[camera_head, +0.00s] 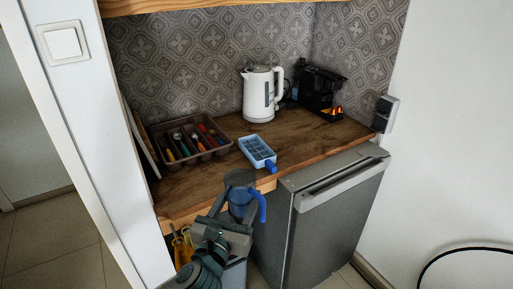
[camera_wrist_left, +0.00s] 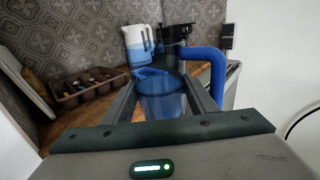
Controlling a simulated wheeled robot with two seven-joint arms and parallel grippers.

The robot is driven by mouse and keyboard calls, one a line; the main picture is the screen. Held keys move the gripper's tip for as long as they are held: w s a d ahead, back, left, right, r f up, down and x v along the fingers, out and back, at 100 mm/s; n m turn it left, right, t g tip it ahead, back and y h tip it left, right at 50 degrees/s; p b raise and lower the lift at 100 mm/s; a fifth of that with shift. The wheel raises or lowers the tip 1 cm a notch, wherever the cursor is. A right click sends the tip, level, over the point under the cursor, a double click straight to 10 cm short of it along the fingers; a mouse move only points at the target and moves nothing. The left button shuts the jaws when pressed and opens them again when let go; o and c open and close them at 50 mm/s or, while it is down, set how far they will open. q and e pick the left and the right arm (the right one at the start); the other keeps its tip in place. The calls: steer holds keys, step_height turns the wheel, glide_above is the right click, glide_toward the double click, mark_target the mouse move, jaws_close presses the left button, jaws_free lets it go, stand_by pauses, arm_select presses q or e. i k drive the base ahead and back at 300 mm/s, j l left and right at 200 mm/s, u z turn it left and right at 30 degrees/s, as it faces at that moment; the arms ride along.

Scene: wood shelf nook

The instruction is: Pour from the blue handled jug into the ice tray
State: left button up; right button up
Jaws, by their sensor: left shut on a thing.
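The blue handled jug (camera_head: 238,180) is a translucent blue cup with a thick blue handle on its right side. It looks roughly upright, held just in front of the counter's front edge. My left gripper (camera_head: 239,195) is shut on the jug, a finger on each side of its body. In the left wrist view the jug (camera_wrist_left: 163,103) sits between the fingers, with its handle to the right. The ice tray (camera_head: 257,151), light blue with compartments, lies on the counter beyond the jug and slightly right. What the jug contains is unclear. My right gripper is out of view.
A white kettle (camera_head: 259,95) stands behind the ice tray, with a black coffee machine (camera_head: 318,91) to its right. A brown cutlery tray (camera_head: 190,139) with several utensils is on the left. A grey fridge (camera_head: 335,215) stands below right. The wooden counter (camera_head: 205,180) has bare space near the front left.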

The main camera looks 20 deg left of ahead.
mark_target(259, 153)
steer(key=i+l+u, duration=0.1)
steer(key=l, duration=0.3)
steer(key=i+l+u, duration=0.15)
steer(key=l, duration=0.25)
steer(key=i+l+u, duration=0.1)
steer(key=l, duration=0.3)
steer(key=i+l+u, duration=0.1)
steer(key=l, duration=0.35)
steer(key=i+l+u, duration=0.15)
steer(key=l, duration=0.25)
steer(key=i, duration=0.45)
